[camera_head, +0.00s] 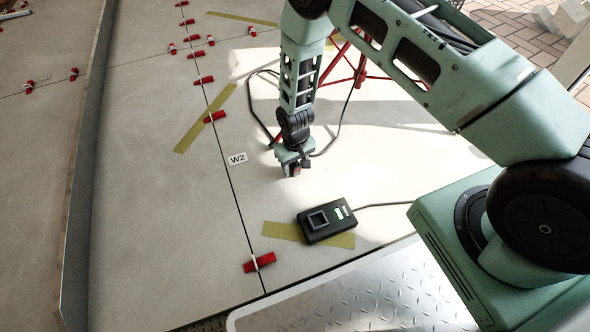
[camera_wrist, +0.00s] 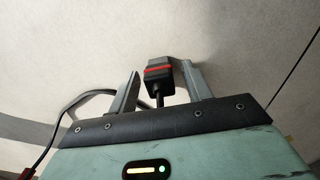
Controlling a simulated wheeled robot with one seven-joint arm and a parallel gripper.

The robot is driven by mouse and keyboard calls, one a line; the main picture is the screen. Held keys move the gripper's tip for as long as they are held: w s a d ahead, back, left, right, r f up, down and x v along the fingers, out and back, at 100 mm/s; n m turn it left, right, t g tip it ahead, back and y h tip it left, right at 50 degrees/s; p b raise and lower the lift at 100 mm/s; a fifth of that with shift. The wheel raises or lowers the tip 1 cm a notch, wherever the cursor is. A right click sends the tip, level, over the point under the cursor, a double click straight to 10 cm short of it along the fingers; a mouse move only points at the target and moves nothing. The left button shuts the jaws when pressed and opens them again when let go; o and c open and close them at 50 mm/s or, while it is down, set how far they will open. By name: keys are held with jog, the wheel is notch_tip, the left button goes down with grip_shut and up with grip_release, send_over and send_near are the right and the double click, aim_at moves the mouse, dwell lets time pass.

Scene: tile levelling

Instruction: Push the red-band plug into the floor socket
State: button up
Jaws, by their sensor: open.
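The red-band plug (camera_wrist: 157,68) is a black block with a red stripe and a black cable. In the wrist view it sits between the tips of my gripper (camera_wrist: 161,72), with a gap visible on at least the right side. The jaws are open. In the head view my gripper (camera_head: 293,169) points down near the floor, and the plug is mostly hidden by it. The floor socket (camera_head: 327,221) is a black box with a square opening and small light-green panels. It lies on the floor below and right of my gripper, out of the wrist view.
A yellow tape strip (camera_head: 283,231) lies under the socket. The socket's cable (camera_head: 385,205) runs right. A black cable (camera_head: 262,118) loops near a red stand (camera_head: 362,72). Red clips (camera_head: 259,262) line the tile joint beside the W2 label (camera_head: 237,159). A low wall (camera_head: 82,190) stands left.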

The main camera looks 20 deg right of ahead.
aim_at(295, 164)
jog(key=c, duration=1)
jog(key=shift+r+p, duration=2.7)
jog(key=shift+r, duration=0.4)
